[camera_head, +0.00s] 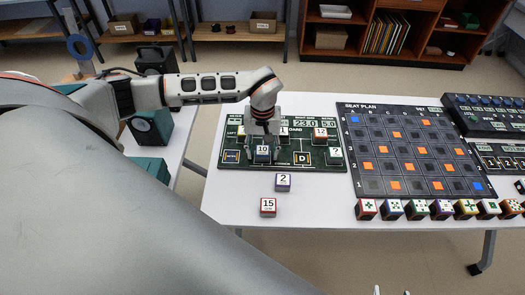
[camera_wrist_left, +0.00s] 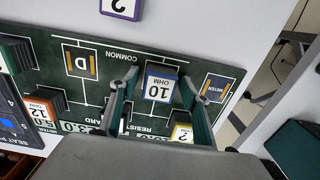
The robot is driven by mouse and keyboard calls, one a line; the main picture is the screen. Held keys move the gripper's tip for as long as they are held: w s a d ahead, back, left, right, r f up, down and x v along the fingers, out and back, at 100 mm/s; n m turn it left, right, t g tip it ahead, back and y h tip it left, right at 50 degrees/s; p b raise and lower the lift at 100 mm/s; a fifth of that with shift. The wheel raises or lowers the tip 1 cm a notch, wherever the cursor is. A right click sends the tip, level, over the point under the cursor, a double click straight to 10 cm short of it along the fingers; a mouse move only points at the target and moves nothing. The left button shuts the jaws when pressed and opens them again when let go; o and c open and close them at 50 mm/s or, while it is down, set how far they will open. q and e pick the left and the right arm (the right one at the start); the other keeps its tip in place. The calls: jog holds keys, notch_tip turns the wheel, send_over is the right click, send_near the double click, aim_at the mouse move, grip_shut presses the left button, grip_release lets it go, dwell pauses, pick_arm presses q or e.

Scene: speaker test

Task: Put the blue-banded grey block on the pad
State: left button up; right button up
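A dark block with a blue-edged white top marked 10 (camera_head: 262,151) stands on the dark green circuit board (camera_head: 221,165). It also shows in the left wrist view (camera_wrist_left: 159,88). My left gripper (camera_head: 263,137) is above it, pointing down. In the left wrist view its two fingers (camera_wrist_left: 157,92) are apart, one on each side of the block, with a gap visible on the left. The board has outlined square pads, one marked METER (camera_head: 231,156) and one marked D (camera_head: 302,158). I cannot tell which pad is meant. Two pale tips of my right gripper (camera_head: 391,292) show apart at the bottom edge.
An orange-edged block marked 12 (camera_head: 320,136) and other blocks stand on the board. A purple-edged block (camera_head: 283,182) and a red-edged block (camera_head: 268,207) are on the white table in front. The seat plan board (camera_head: 350,150) lies right, with a row of blocks before it.

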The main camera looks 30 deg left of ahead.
aim_at(262, 151)
pick_arm(q)
notch_tip(262, 151, up, 12)
jog(key=shift+r, duration=0.15)
dwell(0.3)
dwell(0.5)
